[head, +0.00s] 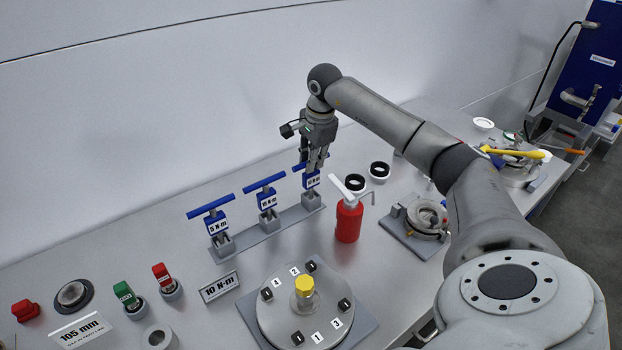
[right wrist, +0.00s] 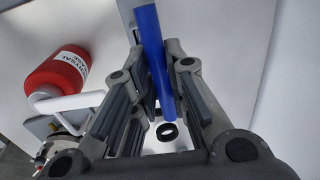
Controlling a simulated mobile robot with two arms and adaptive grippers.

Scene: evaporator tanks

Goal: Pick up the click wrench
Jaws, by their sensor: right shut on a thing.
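Three click wrenches with blue T-handles stand upright in a grey rack (head: 270,232). The left one (head: 211,208) is labelled 5 N·m and the middle one (head: 265,185) 10 N·m. My right gripper (head: 315,164) is at the right-hand wrench (head: 312,182), whose label is too small to read surely. In the right wrist view, the blue handle (right wrist: 153,50) lies between the fingers of the right gripper (right wrist: 163,95), which is shut on it. This wrench still appears to be in its rack slot. My left gripper is not in view.
A red grease bottle (head: 348,220) with a white pump stands just right of the rack. Black and white rings (head: 379,170) lie behind it. A round numbered plate (head: 315,315) and a 10 N·m sign (head: 219,287) are in front. The wall is close behind the rack.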

